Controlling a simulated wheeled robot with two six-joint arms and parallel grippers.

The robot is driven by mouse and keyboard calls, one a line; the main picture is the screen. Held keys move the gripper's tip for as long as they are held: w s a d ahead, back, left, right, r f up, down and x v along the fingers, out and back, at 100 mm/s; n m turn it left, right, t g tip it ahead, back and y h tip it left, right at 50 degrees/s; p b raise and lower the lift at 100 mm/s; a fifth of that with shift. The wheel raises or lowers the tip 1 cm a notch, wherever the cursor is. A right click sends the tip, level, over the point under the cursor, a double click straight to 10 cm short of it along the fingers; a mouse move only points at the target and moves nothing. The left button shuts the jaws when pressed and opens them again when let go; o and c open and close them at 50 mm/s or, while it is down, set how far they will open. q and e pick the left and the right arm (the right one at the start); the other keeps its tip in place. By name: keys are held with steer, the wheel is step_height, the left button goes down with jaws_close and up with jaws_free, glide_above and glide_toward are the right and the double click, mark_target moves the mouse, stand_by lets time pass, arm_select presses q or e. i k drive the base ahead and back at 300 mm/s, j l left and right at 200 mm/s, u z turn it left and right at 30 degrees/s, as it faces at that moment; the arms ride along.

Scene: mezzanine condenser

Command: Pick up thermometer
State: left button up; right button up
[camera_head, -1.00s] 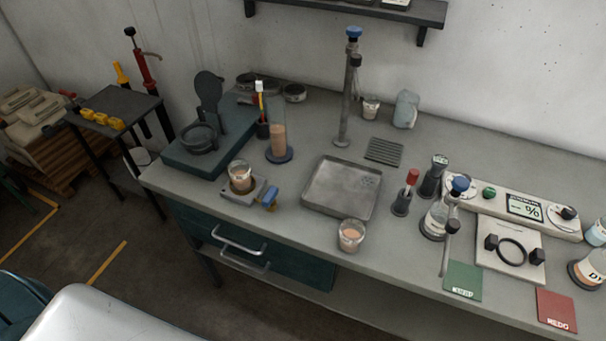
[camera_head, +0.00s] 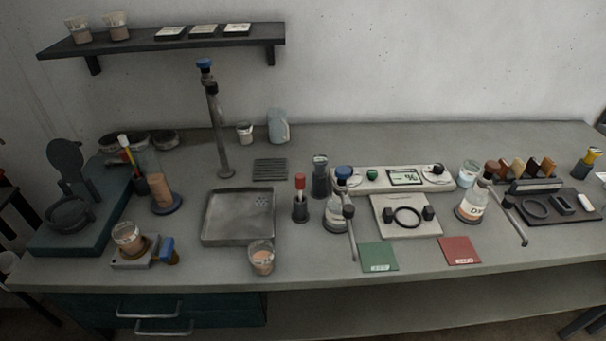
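No thing in view is clearly readable as the thermometer. A slim red-topped tool (camera_head: 300,182) stands upright in a small dark holder (camera_head: 300,211) right of the metal tray, near the middle of the bench. Another thin stick with a white top and red and yellow parts (camera_head: 126,148) leans in a dark cup (camera_head: 140,184) at the left. Either could be it; I cannot tell which. Neither of my grippers shows in the head view.
The bench (camera_head: 330,285) holds a shallow metal tray (camera_head: 238,238), a beaker of brownish liquid (camera_head: 261,258), a stoppered flask (camera_head: 337,215), a meter panel (camera_head: 404,178), a green card (camera_head: 379,257) and a red card (camera_head: 459,250). A wall shelf (camera_head: 170,42) hangs above. The bench's front strip is mostly clear.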

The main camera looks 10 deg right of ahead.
mark_target(320, 161)
steer(key=k+u, duration=0.2)
steer(key=u, duration=0.15)
steer(key=k+j+u, duration=0.15)
steer(key=u, duration=0.2)
steer(key=k+j, duration=0.05)
